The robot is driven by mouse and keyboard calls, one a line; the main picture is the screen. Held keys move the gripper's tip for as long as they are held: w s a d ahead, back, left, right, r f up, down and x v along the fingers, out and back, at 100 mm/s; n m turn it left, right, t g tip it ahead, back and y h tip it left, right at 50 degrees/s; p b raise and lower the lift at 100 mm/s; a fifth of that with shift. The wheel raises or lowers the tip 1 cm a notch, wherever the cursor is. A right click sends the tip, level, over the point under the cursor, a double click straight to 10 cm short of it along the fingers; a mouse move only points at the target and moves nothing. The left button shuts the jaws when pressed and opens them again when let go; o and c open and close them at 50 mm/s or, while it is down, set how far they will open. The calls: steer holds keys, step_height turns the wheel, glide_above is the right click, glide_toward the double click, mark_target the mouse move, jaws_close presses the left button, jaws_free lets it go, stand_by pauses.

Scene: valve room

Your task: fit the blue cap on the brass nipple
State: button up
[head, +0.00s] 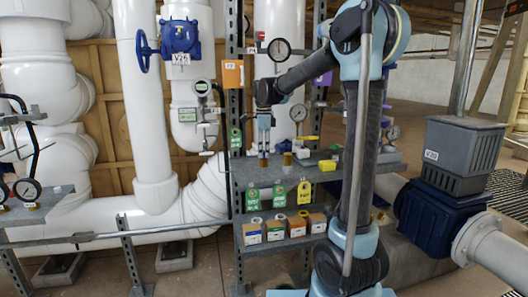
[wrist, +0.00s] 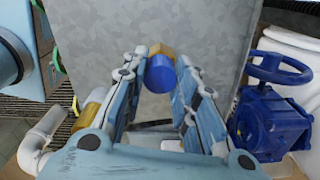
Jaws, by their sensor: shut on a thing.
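My gripper (head: 263,152) points straight down over the grey shelf in the head view. In the wrist view its blue fingers (wrist: 164,68) are shut on the blue cap (wrist: 160,77), a small round cylinder at the fingertips. Brass (wrist: 161,50) shows just beyond the cap, against the grey metal; it looks like a nipple. I cannot tell whether the cap touches it. In the head view the cap is too small to make out in the fingers. A brass fitting (head: 287,159) stands on the shelf right of my gripper.
A yellow block (head: 327,165) lies on the shelf (head: 243,173) to the right. Green and yellow tags hang at its front edge, with small boxes (head: 274,229) below. Gauges (head: 298,113) and a grey upright (head: 236,130) stand close behind and beside my gripper.

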steer(key=o, duration=1)
